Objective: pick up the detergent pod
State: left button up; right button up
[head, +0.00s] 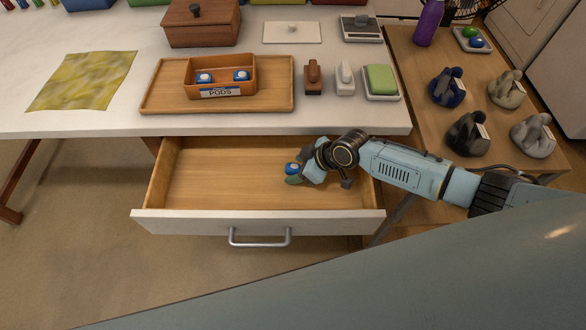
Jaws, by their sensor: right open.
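A blue and white detergent pod (291,168) is at my right gripper's fingertips, over the wooden floor of the open drawer (215,180). My right gripper (293,174) reaches in from the right, low inside the drawer, with its jaws open at the pod. The gripper partly hides the pod, and I cannot tell whether the fingers touch it. Two similar pods, a left one (204,78) and a right one (241,75), sit in an orange-brown box labelled PODS (221,92). My left gripper is not in view.
The PODS box stands on a wooden tray (160,98) on the white counter above the drawer. Right of it are brushes and a green sponge (380,79) on a dish. A yellow cloth (84,80) lies left. A wooden side table (415,72) holds several dark and grey objects.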

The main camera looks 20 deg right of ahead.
jog(key=c, duration=1.1)
